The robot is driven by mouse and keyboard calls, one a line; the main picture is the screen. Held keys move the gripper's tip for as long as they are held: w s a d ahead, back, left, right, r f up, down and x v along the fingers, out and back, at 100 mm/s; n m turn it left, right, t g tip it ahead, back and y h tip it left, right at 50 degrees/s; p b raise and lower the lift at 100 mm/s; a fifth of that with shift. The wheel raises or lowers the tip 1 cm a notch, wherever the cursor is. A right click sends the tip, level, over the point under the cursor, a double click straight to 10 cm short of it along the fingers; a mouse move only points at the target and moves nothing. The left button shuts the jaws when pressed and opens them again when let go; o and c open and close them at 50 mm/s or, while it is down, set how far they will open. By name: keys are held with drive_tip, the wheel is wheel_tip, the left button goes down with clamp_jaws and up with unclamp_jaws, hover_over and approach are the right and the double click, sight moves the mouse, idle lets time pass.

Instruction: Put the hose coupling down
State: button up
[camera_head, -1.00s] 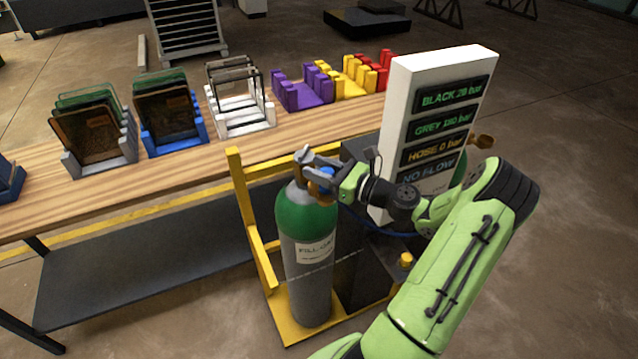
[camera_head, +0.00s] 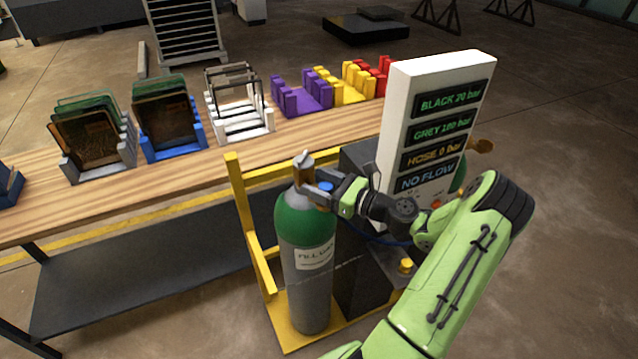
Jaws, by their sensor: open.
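A small blue part (camera_head: 326,187), which looks like the hose coupling, shows at my gripper (camera_head: 316,192), beside the brass valve of the green and grey gas cylinder (camera_head: 304,225). My gripper is open, with its fingers close to the valve and the blue part. I cannot tell whether the blue part touches the fingers or rests on something behind them. A blue hose (camera_head: 392,241) runs behind my gripper and arm toward the dark box; part of it is hidden.
The cylinder stands in a yellow frame (camera_head: 243,215) with a dark box (camera_head: 362,275) beside it. A white display panel (camera_head: 398,125) reads HOSE 0 bar and NO FLOW. A wooden bench (camera_head: 100,205) behind holds several coloured racks.

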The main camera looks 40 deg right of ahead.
drive_tip(key=v, duration=1.1)
drive_tip(key=shift+s, duration=0.4)
